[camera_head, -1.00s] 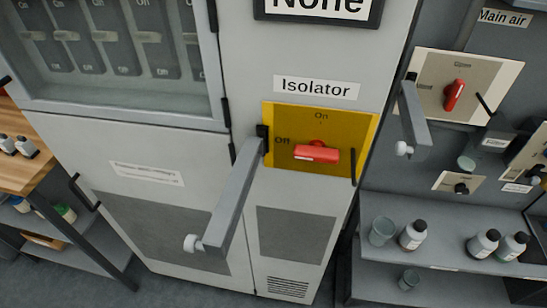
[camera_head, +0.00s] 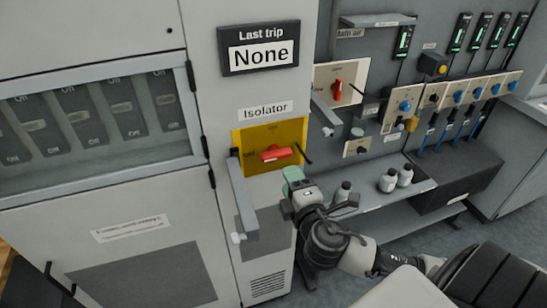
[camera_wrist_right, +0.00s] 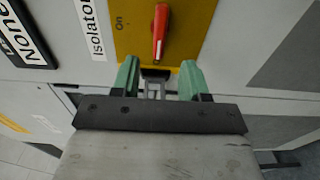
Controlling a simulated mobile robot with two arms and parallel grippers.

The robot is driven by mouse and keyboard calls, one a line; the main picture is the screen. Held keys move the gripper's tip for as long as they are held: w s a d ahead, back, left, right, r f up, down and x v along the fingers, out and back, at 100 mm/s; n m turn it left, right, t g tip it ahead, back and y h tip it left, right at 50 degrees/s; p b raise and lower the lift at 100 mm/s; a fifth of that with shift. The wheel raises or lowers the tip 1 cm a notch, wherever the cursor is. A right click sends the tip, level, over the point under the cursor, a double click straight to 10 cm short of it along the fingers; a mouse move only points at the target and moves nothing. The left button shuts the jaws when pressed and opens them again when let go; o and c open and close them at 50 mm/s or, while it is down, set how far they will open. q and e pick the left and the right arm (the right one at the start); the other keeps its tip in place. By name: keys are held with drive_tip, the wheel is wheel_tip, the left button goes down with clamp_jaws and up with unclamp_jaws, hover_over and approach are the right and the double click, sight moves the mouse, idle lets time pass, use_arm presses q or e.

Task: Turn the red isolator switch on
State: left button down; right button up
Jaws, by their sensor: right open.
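The red isolator switch (camera_head: 276,153) sits on a yellow plate (camera_head: 291,133) under the "Isolator" label. Its handle lies level, in line with the "Off" mark at left; "On" is above. My right gripper (camera_head: 296,177) is below and right of the switch, in front of the cabinet. In the right wrist view, its green fingers (camera_wrist_right: 159,80) are open and empty. The red handle (camera_wrist_right: 160,33) shows just beyond them, roughly centred between the fingertips and apart from them. "On" reads sideways to its left there. My left gripper is out of view.
Another red switch (camera_head: 338,91) is on the main air panel at right. Bottles (camera_head: 388,180) stand on a shelf right of my right gripper. A "None" sign (camera_head: 261,55) is above.

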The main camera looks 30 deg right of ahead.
sight(278, 158)
drive_tip(key=x, duration=0.2)
drive_tip(key=p+x, duration=0.1)
drive_tip(key=x, duration=0.1)
drive_tip(key=shift+s+r, duration=0.1)
drive_tip(key=shift+r, duration=0.1)
drive_tip(key=p+x, duration=0.1)
drive_tip(key=x, duration=0.3)
drive_tip(key=shift+w+a+f, duration=0.1)
drive_tip(key=shift+w, duration=0.2)
drive_tip(key=shift+w+f, duration=0.1)
drive_tip(key=shift+w, duration=0.2)
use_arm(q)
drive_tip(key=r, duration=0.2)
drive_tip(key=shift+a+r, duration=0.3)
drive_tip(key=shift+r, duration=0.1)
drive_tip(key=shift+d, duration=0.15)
use_arm(e)
clamp_jaws()
